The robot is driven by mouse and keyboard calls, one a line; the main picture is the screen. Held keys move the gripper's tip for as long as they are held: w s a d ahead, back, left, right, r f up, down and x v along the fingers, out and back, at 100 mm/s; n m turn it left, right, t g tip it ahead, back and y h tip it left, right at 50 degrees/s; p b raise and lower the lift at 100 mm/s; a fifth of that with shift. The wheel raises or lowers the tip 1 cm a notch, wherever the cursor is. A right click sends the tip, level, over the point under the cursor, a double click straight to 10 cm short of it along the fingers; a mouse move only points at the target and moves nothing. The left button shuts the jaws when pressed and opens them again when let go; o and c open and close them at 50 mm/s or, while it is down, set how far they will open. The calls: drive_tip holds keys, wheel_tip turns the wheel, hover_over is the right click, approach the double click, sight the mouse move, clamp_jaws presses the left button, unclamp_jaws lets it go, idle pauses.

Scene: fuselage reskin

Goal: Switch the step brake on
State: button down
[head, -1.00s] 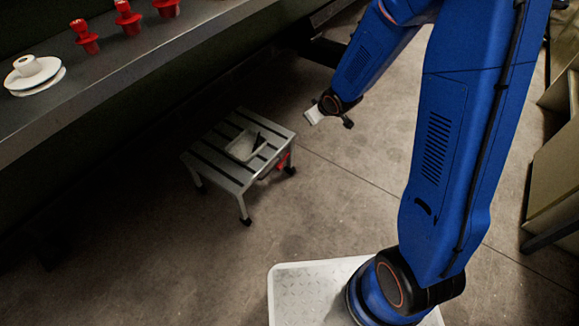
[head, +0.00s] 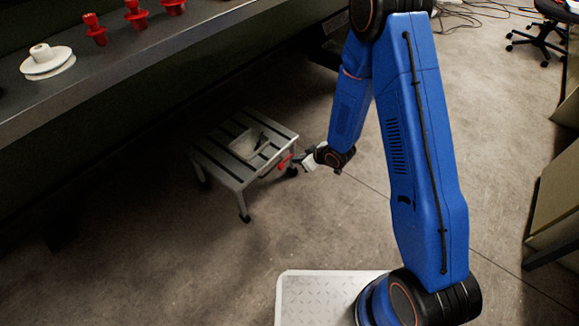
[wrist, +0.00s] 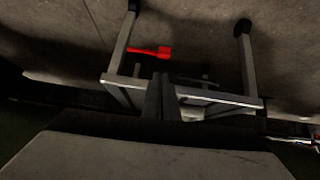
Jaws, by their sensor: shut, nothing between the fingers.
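The step (head: 215,170) is a low grey slatted stool on the floor, left of my arm in the head view. Its red brake lever (head: 284,162) sticks out at the side facing my gripper. In the wrist view the red lever (wrist: 150,51) lies between the legs of the step (wrist: 118,52), seen from above at an odd angle. My gripper (head: 299,161) is shut and empty, close beside the lever in the head view. In the wrist view its dark fingers (wrist: 160,95) are together, just below the lever in the picture. I cannot tell whether they touch it.
A long bench (head: 120,75) with red parts (head: 136,17) and white discs (head: 46,66) runs along the upper left. Floor around the step is clear. A chair (head: 540,40) stands far right.

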drive_tip(key=shift+s+a+f, duration=0.15)
drive_tip(key=shift+s+f, duration=0.2)
drive_tip(key=shift+f, duration=0.25)
approach(280, 165)
drive_tip(key=x, duration=0.5)
drive_tip(key=shift+w+f, duration=0.1)
drive_tip(key=shift+f, duration=0.1)
drive_tip(key=shift+a+f, duration=0.1)
idle(0.4)
